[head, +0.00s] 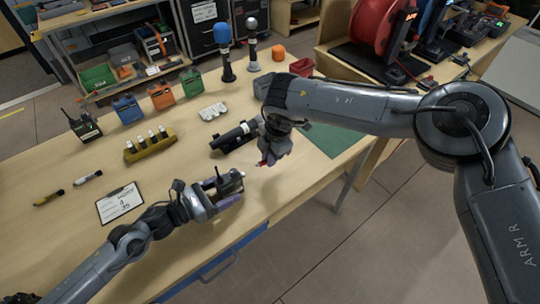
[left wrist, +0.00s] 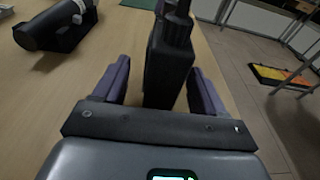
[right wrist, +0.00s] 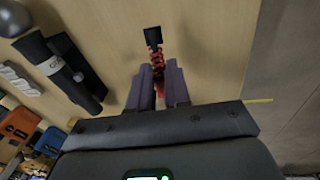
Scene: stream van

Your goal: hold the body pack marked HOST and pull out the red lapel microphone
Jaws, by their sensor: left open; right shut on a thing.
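A black body pack (left wrist: 170,62) stands between the spread purple fingers of my left gripper (left wrist: 159,70) in the left wrist view. A gap shows on its right side. In the head view the pack (head: 230,180) is over the table near its front edge, with the left gripper around it. No HOST mark is readable. My right gripper (right wrist: 158,72) is shut on a red coiled piece with a black end (right wrist: 153,36), seemingly the red lapel microphone. In the head view the red piece (head: 266,160) shows below the right gripper, apart from the pack.
Black, blue and orange packs (head: 161,96) and a green one stand at the back of the wooden table (head: 75,222). A yellow holder (head: 150,150) holds several small items. A clipboard (head: 121,203) lies front left. A black cylinder on a stand (head: 233,138) is behind the grippers.

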